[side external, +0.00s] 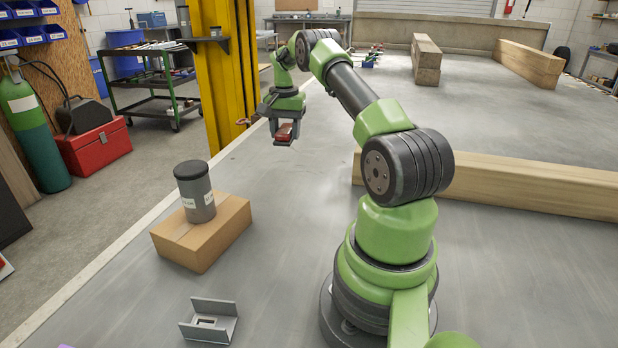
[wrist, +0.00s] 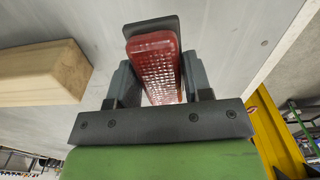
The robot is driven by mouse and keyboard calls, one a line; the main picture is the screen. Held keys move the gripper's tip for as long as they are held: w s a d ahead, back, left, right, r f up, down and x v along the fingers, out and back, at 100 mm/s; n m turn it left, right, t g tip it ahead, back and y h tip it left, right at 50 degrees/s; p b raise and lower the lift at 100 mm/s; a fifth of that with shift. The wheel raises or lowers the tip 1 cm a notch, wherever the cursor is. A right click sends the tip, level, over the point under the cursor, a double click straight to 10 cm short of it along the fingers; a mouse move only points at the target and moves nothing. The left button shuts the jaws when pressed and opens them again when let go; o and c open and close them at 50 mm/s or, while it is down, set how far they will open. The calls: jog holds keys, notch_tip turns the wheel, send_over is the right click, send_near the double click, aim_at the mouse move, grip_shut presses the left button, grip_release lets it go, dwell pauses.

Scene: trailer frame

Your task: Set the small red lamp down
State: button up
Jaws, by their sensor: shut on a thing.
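The small red lamp (side external: 284,132) is held in my gripper (side external: 284,136), above the grey metal surface (side external: 300,215) near its left edge. In the wrist view the lamp (wrist: 157,64) shows a ribbed red lens and a dark backing plate. The jaws of my gripper (wrist: 160,85) are closed on its two sides. How far the lamp is from the surface is hard to tell.
A cardboard box (side external: 205,232) with a grey canister (side external: 195,191) on top stands at the front left. A small metal bracket (side external: 209,321) lies nearer. A yellow post (side external: 222,75) rises beside the surface's left edge. Wooden beams (side external: 530,185) lie at right and back.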

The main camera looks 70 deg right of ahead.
jog(key=m, duration=0.1)
send_near(309, 177)
notch_tip(309, 177, down, 3)
jog(key=shift+d+r, duration=0.1)
jog(key=shift+r, duration=0.1)
jog(key=shift+f, duration=2.25)
jog(key=shift+f, duration=0.15)
jog(key=o, duration=0.9)
